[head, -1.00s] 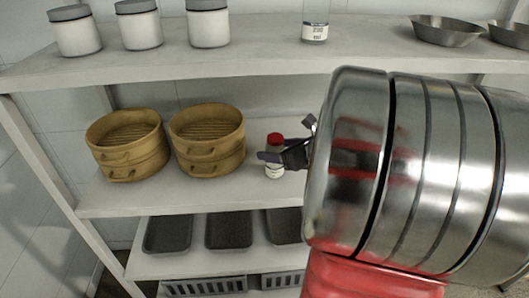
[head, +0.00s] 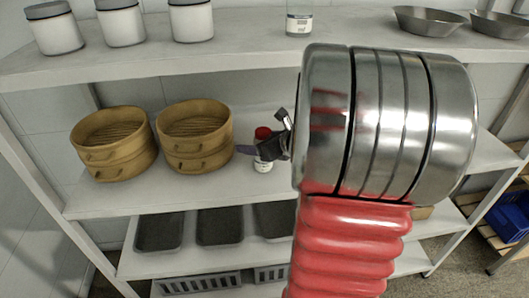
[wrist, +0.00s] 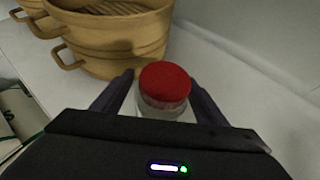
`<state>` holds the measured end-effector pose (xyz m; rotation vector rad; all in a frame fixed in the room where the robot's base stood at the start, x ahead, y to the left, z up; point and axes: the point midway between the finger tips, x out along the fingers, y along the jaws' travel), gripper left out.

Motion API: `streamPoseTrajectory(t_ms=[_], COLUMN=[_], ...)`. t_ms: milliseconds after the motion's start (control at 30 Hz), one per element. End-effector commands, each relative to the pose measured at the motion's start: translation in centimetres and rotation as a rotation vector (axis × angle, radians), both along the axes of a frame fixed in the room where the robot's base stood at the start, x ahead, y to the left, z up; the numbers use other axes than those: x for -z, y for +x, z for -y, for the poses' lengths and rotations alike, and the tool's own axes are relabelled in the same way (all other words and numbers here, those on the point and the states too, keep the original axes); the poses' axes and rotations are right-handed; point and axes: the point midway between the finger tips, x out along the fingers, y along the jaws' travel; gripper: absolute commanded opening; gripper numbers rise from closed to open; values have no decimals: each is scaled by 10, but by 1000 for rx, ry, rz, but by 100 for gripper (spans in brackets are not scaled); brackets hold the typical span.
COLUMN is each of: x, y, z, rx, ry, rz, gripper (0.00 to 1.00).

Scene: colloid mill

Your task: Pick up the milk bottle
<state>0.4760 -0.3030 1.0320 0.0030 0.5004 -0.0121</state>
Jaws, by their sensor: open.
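The milk bottle (head: 264,162) has a red cap and a white label and stands upright on the middle shelf, to the right of the bamboo steamers. It also shows in the wrist view (wrist: 165,88), its red cap between the two dark fingers. My gripper (head: 258,150) is open around the bottle's upper part in the head view, and its fingers also show in the wrist view (wrist: 163,95). I cannot tell whether either finger touches the bottle. My gripper's body hides the bottle's lower part in the wrist view.
Two bamboo steamers (head: 113,145) (head: 195,137) stand close on the left of the bottle. The upper shelf (head: 240,55) overhangs with white jars (head: 121,22), a clear bottle (head: 299,18) and metal bowls (head: 430,20). Dark trays (head: 219,226) lie on the shelf below.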

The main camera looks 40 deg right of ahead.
Motion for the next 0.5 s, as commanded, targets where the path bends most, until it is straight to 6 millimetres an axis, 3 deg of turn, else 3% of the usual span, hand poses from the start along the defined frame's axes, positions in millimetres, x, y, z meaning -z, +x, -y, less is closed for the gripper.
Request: streamPoseTrajectory(t_ms=[333,500], x=[0,0], y=[0,0], z=[0,0], rx=[0,0], ry=[0,0], rz=[0,0], gripper=[66,54])
